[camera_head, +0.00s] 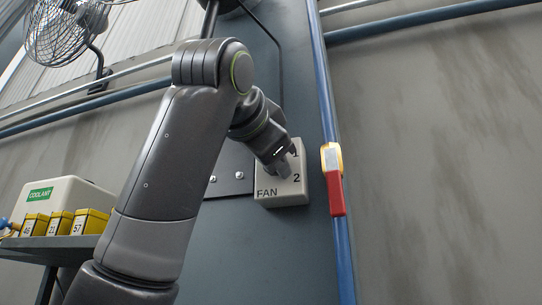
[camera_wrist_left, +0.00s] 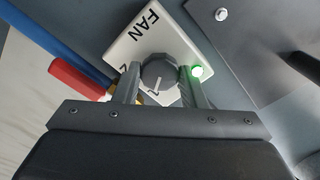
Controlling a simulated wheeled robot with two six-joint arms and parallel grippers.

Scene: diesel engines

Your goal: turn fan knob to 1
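The fan control box (camera_head: 291,193) is a pale panel marked FAN, with 1 and 2 on its right side, fixed to the blue-grey post. Its face also shows in the left wrist view (camera_wrist_left: 143,42), with a dark round knob (camera_wrist_left: 159,70) and a lit green lamp (camera_wrist_left: 197,71). The knob's white line points down in that view. My left gripper (camera_head: 285,164) is at the box; in the wrist view its fingers (camera_wrist_left: 160,82) stand on either side of the knob. Whether both touch it is unclear. The fingers partly hide the printed numbers. My right gripper is not in view.
A blue pipe (camera_head: 325,95) with a red and yellow handle (camera_head: 334,180) runs just right of the box. A metal fan (camera_head: 65,30) is at upper left. A coolant container (camera_head: 62,197) and yellow numbered boxes (camera_head: 60,223) stand on a shelf at left.

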